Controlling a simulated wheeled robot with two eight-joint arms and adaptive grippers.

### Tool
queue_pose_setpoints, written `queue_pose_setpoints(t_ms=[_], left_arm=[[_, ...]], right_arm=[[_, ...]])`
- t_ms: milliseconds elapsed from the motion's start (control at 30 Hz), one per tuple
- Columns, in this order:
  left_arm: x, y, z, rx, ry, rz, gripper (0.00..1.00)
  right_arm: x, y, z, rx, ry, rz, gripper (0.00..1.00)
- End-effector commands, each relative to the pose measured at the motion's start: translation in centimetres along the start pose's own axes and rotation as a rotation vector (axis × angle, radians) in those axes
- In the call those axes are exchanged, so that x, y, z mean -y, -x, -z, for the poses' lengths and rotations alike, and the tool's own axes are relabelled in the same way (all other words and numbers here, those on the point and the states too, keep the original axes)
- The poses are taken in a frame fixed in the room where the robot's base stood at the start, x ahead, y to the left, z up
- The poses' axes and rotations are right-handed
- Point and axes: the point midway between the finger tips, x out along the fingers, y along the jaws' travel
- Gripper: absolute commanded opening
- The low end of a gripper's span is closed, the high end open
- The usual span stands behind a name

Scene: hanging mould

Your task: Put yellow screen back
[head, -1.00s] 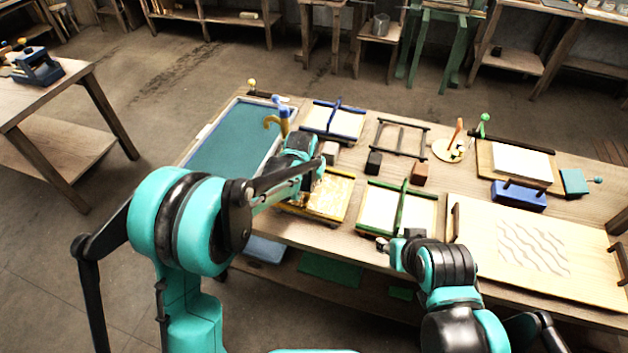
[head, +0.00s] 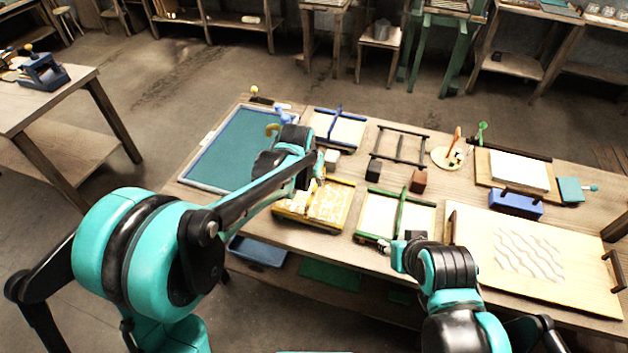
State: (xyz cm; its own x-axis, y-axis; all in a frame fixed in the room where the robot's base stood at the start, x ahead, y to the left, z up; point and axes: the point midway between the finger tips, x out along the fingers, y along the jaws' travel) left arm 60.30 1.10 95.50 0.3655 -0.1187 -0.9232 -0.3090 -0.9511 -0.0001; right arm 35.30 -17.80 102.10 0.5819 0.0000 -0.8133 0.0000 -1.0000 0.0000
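The yellow screen (head: 330,207), a yellow frame with a pale mottled panel, lies on the workbench between the blue tray and the green-framed screen. My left gripper (head: 308,178) is over its back edge. The wrist and forearm hide part of the screen and most of the fingers, so I cannot tell whether they touch it or are open. My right gripper (head: 384,246) is low by the front edge of the green-framed screen (head: 380,217). Its fingers are too small to read.
A blue-rimmed tray (head: 215,150) is at the left. Small dark blocks (head: 372,170) sit between. A large board with wavy lines (head: 480,255) fills the front right.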

Motion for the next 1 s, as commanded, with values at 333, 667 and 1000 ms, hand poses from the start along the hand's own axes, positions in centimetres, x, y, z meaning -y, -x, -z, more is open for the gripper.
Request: queue_pose_setpoints(t_ms=[333, 667, 1000], left_arm=[[0.0, 3.4, 0.0, 0.000, 0.000, 0.000, 0.30], [2.9, 9.0, -3.8, -0.044, 0.059, 0.028, 0.30], [7.2, 17.4, -16.4, -0.158, 0.201, 0.105, 0.30]], right_arm=[[0.0, 0.9, 0.6, 0.000, 0.000, 0.000, 0.40], [0.0, 0.9, 0.6, 0.000, 0.000, 0.000, 0.40], [0.0, 0.9, 0.6, 0.000, 0.000, 0.000, 0.40]])
